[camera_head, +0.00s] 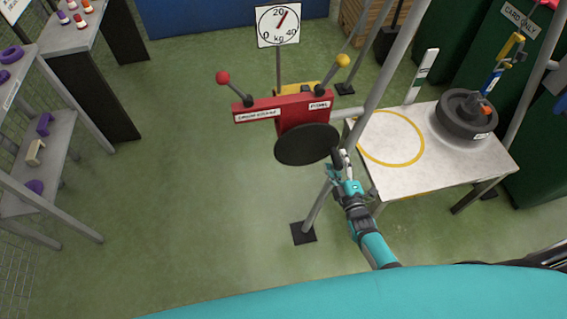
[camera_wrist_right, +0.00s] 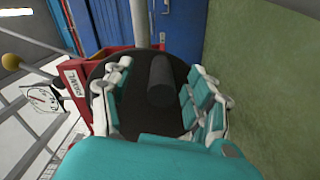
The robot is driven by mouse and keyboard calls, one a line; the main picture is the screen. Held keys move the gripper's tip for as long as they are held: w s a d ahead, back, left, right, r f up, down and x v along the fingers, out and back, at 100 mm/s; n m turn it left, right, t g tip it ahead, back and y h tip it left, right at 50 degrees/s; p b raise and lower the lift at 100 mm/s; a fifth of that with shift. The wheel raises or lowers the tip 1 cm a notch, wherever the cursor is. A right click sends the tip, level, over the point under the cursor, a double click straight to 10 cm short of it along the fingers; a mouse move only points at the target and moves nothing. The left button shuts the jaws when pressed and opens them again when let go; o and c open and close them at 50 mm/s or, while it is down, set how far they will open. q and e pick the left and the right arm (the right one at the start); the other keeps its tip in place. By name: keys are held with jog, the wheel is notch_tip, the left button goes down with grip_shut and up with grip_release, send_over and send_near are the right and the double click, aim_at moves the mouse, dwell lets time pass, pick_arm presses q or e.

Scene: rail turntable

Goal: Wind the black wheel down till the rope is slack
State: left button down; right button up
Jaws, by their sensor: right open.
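The black wheel (camera_head: 307,144) is a dark disc on the front of a red winch box (camera_head: 290,106) in the head view. In the right wrist view the wheel (camera_wrist_right: 137,103) fills the middle, with a dark round handle (camera_wrist_right: 161,82) sticking out of it. My right gripper (camera_head: 338,162) is at the wheel's right edge in the head view. In the wrist view its fingers (camera_wrist_right: 160,100) are spread on either side of the handle, open. Whether they touch it I cannot tell. My left gripper is not in view. I cannot make out the rope.
A dial (camera_head: 278,24) marked in kg stands behind the winch. Levers with a red knob (camera_head: 222,77) and a yellow knob (camera_head: 343,60) rise from the box. A grey frame post (camera_head: 372,95) stands close to my right arm. A white table (camera_head: 440,165) with a dark weight (camera_head: 467,113) is at right.

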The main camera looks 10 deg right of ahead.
jog(key=s+p, duration=0.2)
jog(key=s, duration=0.5)
jog(key=shift+s, duration=0.4)
